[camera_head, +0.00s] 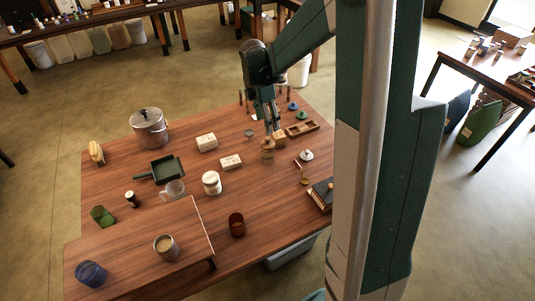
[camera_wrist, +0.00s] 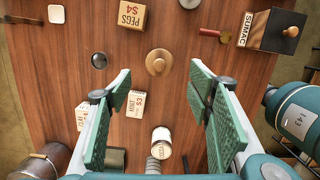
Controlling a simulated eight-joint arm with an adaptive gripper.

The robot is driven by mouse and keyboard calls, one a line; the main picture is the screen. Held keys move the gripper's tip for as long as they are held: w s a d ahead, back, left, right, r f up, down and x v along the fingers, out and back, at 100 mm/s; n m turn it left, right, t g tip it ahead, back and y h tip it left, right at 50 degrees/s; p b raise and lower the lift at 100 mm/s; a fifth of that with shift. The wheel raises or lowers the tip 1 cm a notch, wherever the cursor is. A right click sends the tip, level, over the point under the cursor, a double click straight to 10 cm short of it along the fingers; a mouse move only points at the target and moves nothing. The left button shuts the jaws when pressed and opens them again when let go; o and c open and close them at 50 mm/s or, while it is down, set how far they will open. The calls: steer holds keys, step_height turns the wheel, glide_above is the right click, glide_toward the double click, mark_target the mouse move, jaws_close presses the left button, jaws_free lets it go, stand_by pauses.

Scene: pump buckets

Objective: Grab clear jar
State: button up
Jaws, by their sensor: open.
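A round-topped jar with a brown wooden lid and knob (camera_head: 267,155) stands upright on the wooden table, right below my gripper (camera_head: 268,128); I take it as the clear jar. In the wrist view its lid (camera_wrist: 158,62) shows from above, just beyond and between the fingertips. Its walls are mostly hidden there. My gripper (camera_wrist: 158,90) is open, with its green pads wide apart and nothing between them. Pads and jar look apart. A clear handled mug (camera_head: 174,190) stands farther left on the table.
A "PEGS" box (camera_wrist: 131,15) stands close to the jar. A white jar (camera_head: 211,183), small boxes (camera_head: 231,162), a dark knobbed piece (camera_wrist: 99,60) and a black "SUMAC" box (camera_wrist: 270,30) stand around. A metal pot (camera_head: 150,128) is at the back left.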

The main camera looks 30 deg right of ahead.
mark_target(266, 142)
step_height(266, 142, down, 12)
steer(key=shift+r, duration=0.2)
steer(key=shift+d+f, duration=0.2)
steer(key=shift+f, duration=1.05)
steer(key=shift+d+f+b, duration=0.15)
steer(key=shift+f+b, duration=0.05)
steer(key=shift+f, duration=1.1)
steer(key=shift+d+f+b, duration=0.15)
steer(key=shift+f+b, duration=0.05)
steer(key=shift+f, duration=1.1)
steer(key=shift+c, duration=0.4)
steer(key=c, duration=1)
